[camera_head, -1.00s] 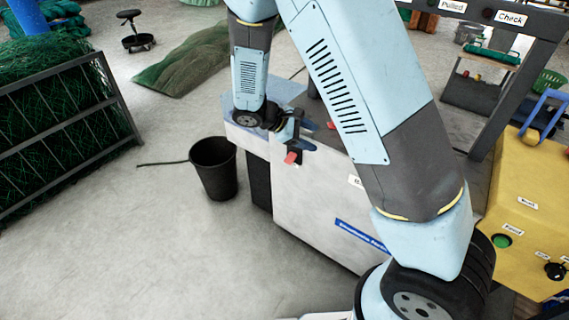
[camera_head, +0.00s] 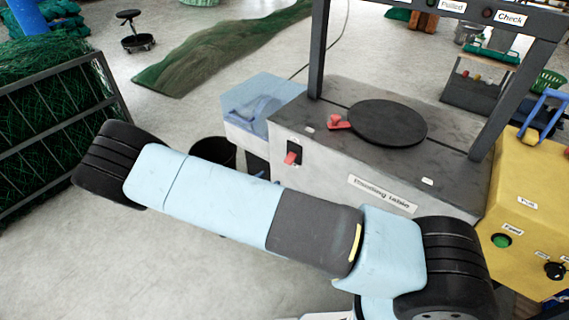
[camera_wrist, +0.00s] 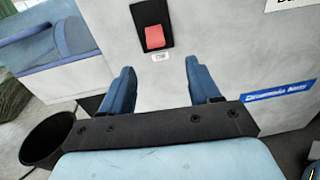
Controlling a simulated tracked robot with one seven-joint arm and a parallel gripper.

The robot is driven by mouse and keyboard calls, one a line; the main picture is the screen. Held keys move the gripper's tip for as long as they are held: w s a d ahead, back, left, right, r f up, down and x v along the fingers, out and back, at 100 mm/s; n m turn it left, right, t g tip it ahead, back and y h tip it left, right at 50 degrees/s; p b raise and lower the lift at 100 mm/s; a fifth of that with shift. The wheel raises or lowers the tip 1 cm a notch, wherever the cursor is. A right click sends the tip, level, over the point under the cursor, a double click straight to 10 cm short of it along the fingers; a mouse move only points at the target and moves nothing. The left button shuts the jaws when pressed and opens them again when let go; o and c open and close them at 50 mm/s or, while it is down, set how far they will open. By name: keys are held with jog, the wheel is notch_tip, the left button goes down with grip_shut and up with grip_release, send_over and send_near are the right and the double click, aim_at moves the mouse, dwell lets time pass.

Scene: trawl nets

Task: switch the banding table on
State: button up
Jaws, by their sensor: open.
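The banding table (camera_head: 345,185) is a pale grey cabinet with a dark top and a name label on its front. Its switch is a red lever (camera_head: 291,157) on a black plate at the front's upper left, with the red part low on the plate. In the wrist view the red lever (camera_wrist: 155,37) is ahead of the fingers, above a small label too small to read surely. My gripper (camera_wrist: 159,80) is open and empty, its two blue fingers apart below the switch and not touching it. In the head view my arm hides the gripper.
A black round plate (camera_head: 388,123) and a red knob (camera_head: 339,122) are on the table top, under a dark frame (camera_head: 317,50). A black bucket (camera_wrist: 47,137) stands at left. A yellow control box (camera_head: 530,210) is at right. A netting cage (camera_head: 50,125) is at far left.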

aim_at(288, 161)
jog(key=shift+n+t+y, duration=0.3)
jog(key=shift+n+t, duration=0.1)
jog(key=shift+t, duration=0.1)
jog(key=x, duration=0.9)
jog(key=f+x, duration=0.1)
jog(key=x, duration=0.3)
jog(key=shift+w, duration=0.2)
